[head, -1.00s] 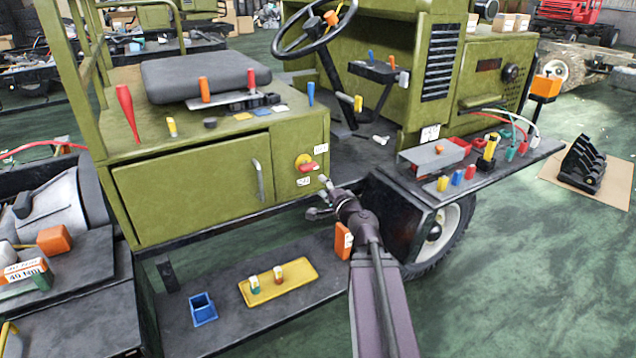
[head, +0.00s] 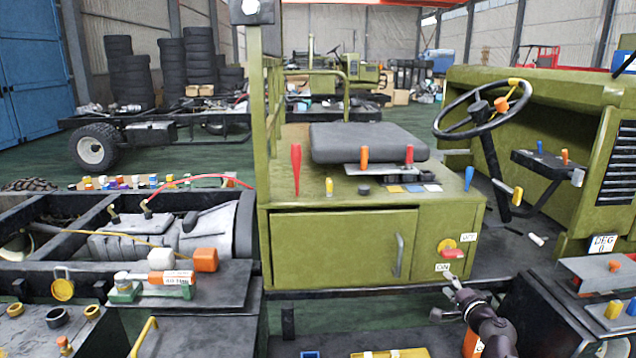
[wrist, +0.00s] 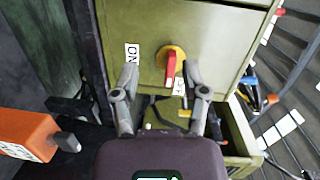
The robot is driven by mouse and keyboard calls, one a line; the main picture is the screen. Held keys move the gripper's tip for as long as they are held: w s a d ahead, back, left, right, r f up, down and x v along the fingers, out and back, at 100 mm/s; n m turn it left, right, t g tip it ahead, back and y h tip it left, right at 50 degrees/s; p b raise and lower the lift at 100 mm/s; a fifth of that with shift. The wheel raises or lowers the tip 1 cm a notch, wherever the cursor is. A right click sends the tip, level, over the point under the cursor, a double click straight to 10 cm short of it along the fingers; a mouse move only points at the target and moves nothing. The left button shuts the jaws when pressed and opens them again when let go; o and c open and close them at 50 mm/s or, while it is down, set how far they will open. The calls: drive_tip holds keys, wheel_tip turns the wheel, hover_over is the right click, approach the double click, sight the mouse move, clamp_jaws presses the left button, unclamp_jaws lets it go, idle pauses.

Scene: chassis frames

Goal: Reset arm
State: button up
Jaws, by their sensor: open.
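My gripper (head: 454,281) is in front of the green cabinet, just below and apart from a red switch handle (head: 453,254) on a yellow disc. In the wrist view, the two fingers of my gripper (wrist: 161,78) are spread apart with nothing between their tips. The red handle (wrist: 171,66) on its yellow disc shows beyond the fingertips there. An ON label (head: 443,267) is below left of the switch, and another label (head: 469,237) is at its upper right.
The cabinet door (head: 340,245) is left of the switch. A dark chassis side (head: 545,310) is close right of my arm. A yellow tray (head: 390,353) is below left. An orange item (wrist: 25,133) is at left in the wrist view.

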drive_tip(key=s+a+f+n+g+y, duration=0.25)
drive_tip(key=a+f+n+g, duration=0.35)
drive_tip(key=a, duration=0.3)
drive_tip(key=s+a+f+n+g+y, duration=0.1)
drive_tip(key=s+a+f+n+g, duration=0.2)
drive_tip(key=a+f+n+g, duration=0.35)
drive_tip(key=s+a+f+n+g+h, duration=0.1)
drive_tip(key=s+a+f+g+h, duration=0.1)
drive_tip(key=s+h, duration=0.15)
drive_tip(key=s+a+f+n+g+h, duration=0.1)
drive_tip(key=s+a+f+g+h, duration=0.15)
drive_tip(key=s, duration=0.25)
wheel_tip(320, 180, up, 20)
drive_tip(key=d+p, duration=0.1)
drive_tip(key=p, duration=1.9)
drive_tip(key=shift+w, duration=0.15)
